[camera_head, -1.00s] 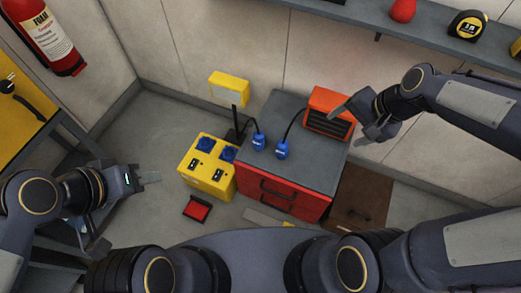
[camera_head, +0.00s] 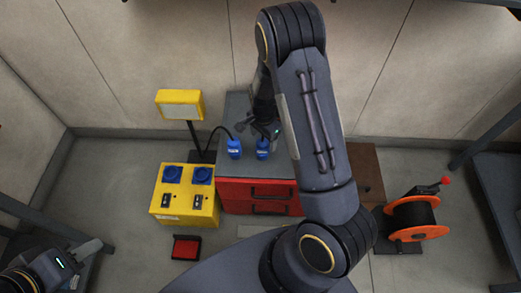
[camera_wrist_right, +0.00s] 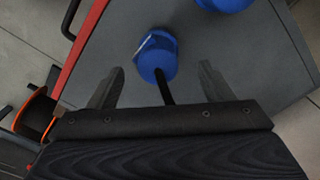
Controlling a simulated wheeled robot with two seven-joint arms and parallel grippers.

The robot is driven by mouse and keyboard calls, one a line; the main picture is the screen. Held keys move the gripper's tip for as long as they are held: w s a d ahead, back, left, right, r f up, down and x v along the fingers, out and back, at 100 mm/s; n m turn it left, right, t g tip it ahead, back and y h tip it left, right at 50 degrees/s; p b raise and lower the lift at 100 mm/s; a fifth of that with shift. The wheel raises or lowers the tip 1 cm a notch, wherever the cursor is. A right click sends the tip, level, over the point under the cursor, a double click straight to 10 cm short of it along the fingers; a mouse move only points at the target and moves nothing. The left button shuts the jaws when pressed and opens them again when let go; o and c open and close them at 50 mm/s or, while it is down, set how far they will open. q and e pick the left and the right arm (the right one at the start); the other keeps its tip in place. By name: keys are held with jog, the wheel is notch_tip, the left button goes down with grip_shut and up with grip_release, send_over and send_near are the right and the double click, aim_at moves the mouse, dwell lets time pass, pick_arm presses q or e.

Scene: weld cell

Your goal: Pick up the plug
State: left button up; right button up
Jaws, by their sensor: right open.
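Two blue plugs stand on the grey top of the red drawer cabinet (camera_head: 236,108). The left plug (camera_head: 234,149) has a black cable running up to the left. The right plug (camera_head: 263,147) is just below my right gripper (camera_head: 265,128), whose arm crosses the view. In the right wrist view, my gripper (camera_wrist_right: 160,90) is open, its fingers on either side of one plug's cable. That plug (camera_wrist_right: 157,53) lies just ahead of the fingertips, apart from them. The other plug (camera_wrist_right: 225,3) is cut off at the top edge. My left gripper (camera_head: 85,252) is at the lower left, away from the plugs.
A yellow power box (camera_head: 185,196) with blue sockets stands left of the cabinet, with a yellow work lamp (camera_head: 180,104) behind. A red tray (camera_head: 186,247) lies on the floor. An orange cable reel (camera_head: 412,218) stands at the right. My arm hides the cabinet's right side.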

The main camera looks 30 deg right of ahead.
jog(key=f, duration=0.3)
jog(key=f+b, duration=0.1)
jog(key=shift+s+a+f, duration=0.15)
jog(key=shift+a+f, duration=0.1)
jog(key=shift+f, duration=0.05)
jog(key=c, duration=1.2)
jog(key=shift+r, duration=0.1)
jog(key=shift+r, duration=0.1)
